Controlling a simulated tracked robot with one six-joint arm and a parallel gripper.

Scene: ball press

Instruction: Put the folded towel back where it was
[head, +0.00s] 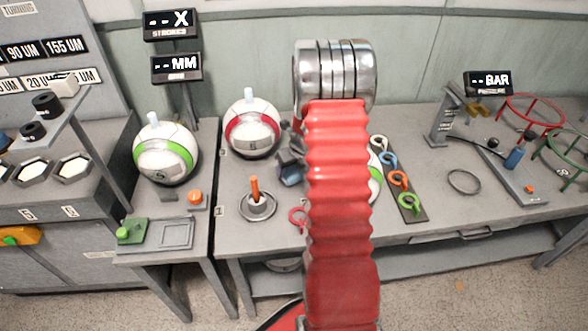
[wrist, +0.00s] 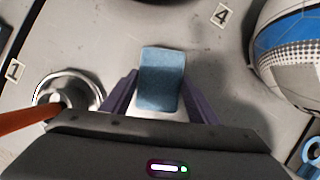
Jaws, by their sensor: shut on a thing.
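The folded towel (wrist: 160,72) is a small blue block in the middle of the wrist view. My gripper (wrist: 160,100) has its two purple fingers on either side of it and is shut on it. In the head view my dark gripper (head: 290,158) shows just left of my red arm, over the middle table, with the blue towel (head: 291,176) at its lower end. Whether the towel touches the table top is not clear. My arm hides part of the table behind it.
A metal dish with an orange stick (head: 256,190) stands close left of my gripper; its dish (wrist: 70,88) also shows in the wrist view. A red-banded ball (head: 252,128) stands behind. A blue-banded ball (wrist: 292,55) is at right. Table marks 4 (wrist: 222,15) and 1 (wrist: 14,71) show.

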